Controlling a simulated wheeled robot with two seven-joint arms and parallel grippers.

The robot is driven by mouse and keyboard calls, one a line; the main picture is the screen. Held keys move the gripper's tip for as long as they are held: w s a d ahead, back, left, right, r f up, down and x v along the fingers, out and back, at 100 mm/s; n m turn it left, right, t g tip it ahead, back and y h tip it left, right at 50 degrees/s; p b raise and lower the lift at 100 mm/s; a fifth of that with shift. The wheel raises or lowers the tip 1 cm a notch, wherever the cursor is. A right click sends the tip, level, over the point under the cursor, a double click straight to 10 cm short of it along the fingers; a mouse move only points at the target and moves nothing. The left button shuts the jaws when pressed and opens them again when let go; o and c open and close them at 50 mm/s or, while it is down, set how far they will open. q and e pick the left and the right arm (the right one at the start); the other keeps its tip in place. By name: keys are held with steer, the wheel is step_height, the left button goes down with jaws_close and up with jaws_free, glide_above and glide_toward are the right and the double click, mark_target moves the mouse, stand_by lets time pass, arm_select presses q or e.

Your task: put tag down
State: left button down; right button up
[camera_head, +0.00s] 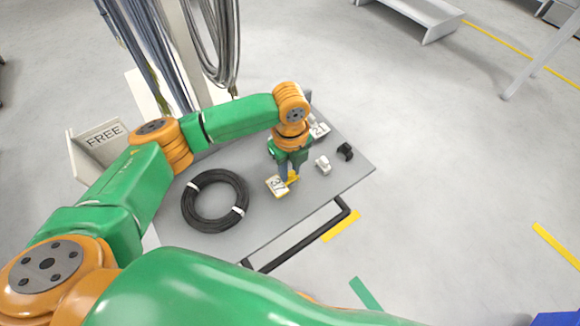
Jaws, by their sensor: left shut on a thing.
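My left gripper (288,177) points down over the grey table near its middle. It is shut on a small white tag (276,187) with dark markings and yellow at its side. The tag is at or just above the table top; I cannot tell whether it touches. A second white tag (320,130) with dark digits is partly hidden behind my left wrist. My right gripper is out of view.
A black cable coil (187,203) with white ties lies left of the tag on the table (262,232). A small white block (323,165) and a black clip (345,152) lie to the right. A "FREE" sign (103,135) and hanging cables (216,40) stand behind.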

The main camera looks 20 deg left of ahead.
mark_target(291, 173)
arm_select(q)
steer(key=shift+f, duration=0.1)
steer(key=c, duration=0.7)
jaws_free()
steer(key=shift+d, duration=0.1)
step_height(291, 173, up, 12)
steer(key=shift+r+b, duration=0.2)
steer(key=shift+b, duration=0.15)
